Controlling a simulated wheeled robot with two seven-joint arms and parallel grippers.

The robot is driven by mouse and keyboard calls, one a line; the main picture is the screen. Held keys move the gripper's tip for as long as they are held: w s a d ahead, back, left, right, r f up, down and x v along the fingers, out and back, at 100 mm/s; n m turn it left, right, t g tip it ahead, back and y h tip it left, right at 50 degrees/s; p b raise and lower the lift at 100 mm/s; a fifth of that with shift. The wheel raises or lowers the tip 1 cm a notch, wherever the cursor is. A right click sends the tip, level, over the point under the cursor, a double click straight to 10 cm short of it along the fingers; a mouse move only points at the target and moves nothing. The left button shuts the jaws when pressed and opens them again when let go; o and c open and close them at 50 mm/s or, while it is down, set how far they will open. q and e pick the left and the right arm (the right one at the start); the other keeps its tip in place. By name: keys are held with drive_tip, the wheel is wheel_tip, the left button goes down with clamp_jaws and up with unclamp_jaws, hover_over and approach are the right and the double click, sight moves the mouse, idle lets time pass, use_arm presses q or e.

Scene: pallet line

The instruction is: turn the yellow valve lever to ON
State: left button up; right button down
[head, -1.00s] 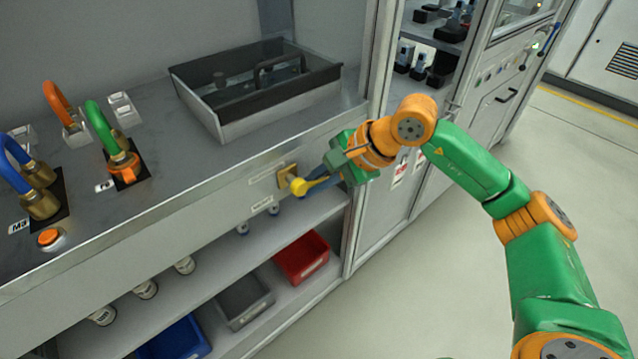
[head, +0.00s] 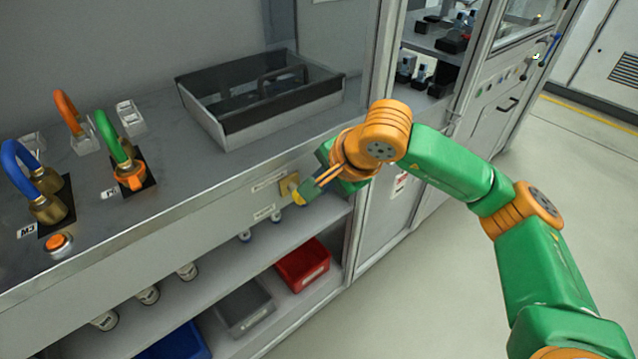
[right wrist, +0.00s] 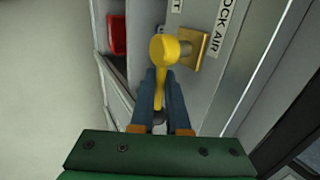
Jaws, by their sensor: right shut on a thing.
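The yellow valve lever (head: 299,199) sits on a small brass-coloured plate (head: 289,184) on the bench's front panel. In the right wrist view the lever's round yellow hub (right wrist: 164,48) is near the top middle, and its arm runs down between my fingers. My right gripper (head: 308,190) is at the lever, shut on its arm; its dark blue fingers (right wrist: 161,90) lie on both sides of it. In the head view the gripper hides most of the lever's arm. My left gripper is in neither view.
Pale labels (head: 269,182) are beside the valve; one reads "OCK AIR" (right wrist: 223,25) in part. A dark-rimmed tray (head: 240,137) and coloured hose loops stand on the bench. Below are a red bin (head: 303,265) and a grey bin (head: 243,307). The floor at right is clear.

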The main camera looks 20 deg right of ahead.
drive_tip(key=c, duration=1.2)
unclamp_jaws()
drive_tip(key=v, duration=0.7)
drive_tip(key=shift+a, duration=0.1)
